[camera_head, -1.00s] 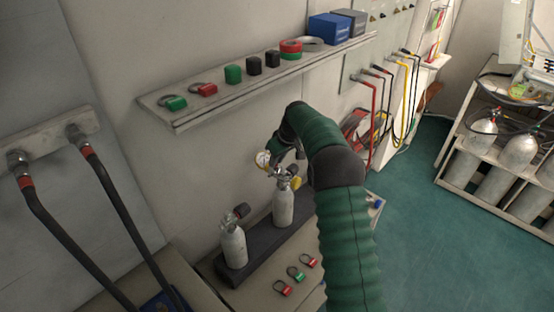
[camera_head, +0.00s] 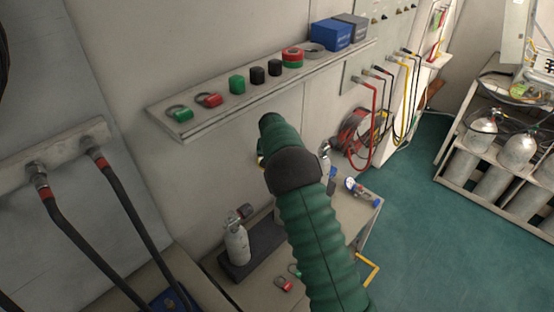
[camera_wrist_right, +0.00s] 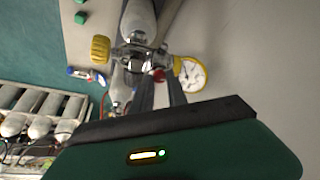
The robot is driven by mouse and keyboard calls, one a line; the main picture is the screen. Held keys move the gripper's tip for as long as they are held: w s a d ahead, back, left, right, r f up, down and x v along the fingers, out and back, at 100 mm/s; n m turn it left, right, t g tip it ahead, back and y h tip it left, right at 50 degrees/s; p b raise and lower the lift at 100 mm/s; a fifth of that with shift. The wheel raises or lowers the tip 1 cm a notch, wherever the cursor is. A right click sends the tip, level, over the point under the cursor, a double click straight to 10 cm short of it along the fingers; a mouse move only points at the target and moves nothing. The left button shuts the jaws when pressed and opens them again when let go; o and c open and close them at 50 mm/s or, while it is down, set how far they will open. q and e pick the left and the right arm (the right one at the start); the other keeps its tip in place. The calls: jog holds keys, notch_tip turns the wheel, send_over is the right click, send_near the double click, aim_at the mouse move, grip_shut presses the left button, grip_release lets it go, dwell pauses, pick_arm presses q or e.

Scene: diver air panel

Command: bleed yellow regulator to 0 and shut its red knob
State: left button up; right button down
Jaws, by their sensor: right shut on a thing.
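In the right wrist view, a regulator with a yellow knob (camera_wrist_right: 100,48) and a round yellow-rimmed gauge (camera_wrist_right: 189,74) sits at the neck of a grey cylinder (camera_wrist_right: 138,20). The gauge's reading is too small to tell. A small red knob (camera_wrist_right: 159,76) lies between the regulator body and the gauge. My right gripper (camera_wrist_right: 160,83) has its two dark fingers on either side of the red knob and is shut on it. In the head view my green-sleeved right arm hides this gripper and most of the regulator. My left gripper is not in view.
A grey cylinder (camera_head: 237,243) stands in the dark holder (camera_head: 262,238) to the left. A wall shelf (camera_head: 190,130) with rings and blocks runs above. Hoses hang at left and right.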

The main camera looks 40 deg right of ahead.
jog(key=shift+m, duration=0.4)
jog(key=c, duration=1.3)
grip_release()
jog(key=shift+w, duration=0.1)
jog(key=s+a+r+b, duration=0.3)
jog(key=s+a, duration=0.5)
jog(key=a, duration=0.3)
jog(key=shift+s+r+b, duration=0.2)
jog(key=shift+r+b, duration=0.1)
jog(key=shift+r, duration=0.4)
